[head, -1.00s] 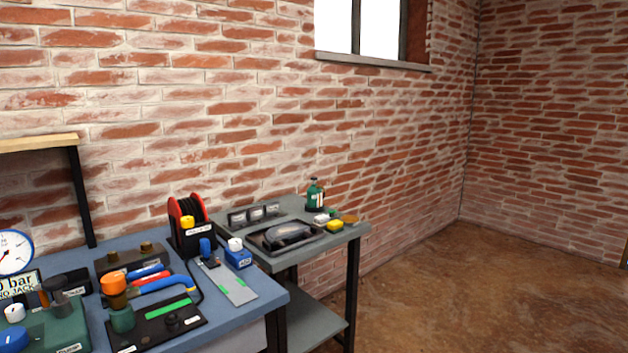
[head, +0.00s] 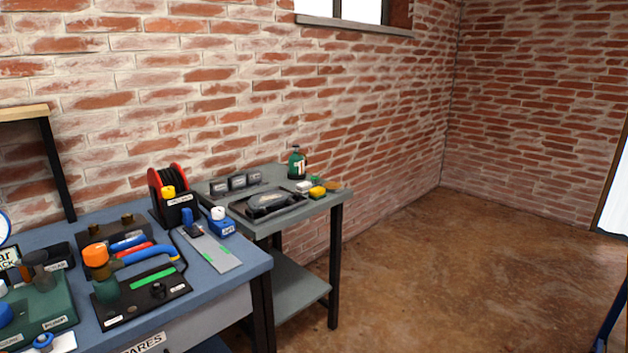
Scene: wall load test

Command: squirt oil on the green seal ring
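A dark green bottle (head: 297,165) with a pale label stands upright at the back right of the small grey side table (head: 262,231); I cannot read its label. A small green piece (head: 315,181) lies near it, beside a yellow block (head: 317,192) and a white block (head: 303,186). It is too small to tell whether it is a ring. I cannot make out a green seal ring for sure. My gripper is not in view.
A black tray (head: 268,201) sits on the side table. Brown floor (head: 440,270) is clear at the right.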

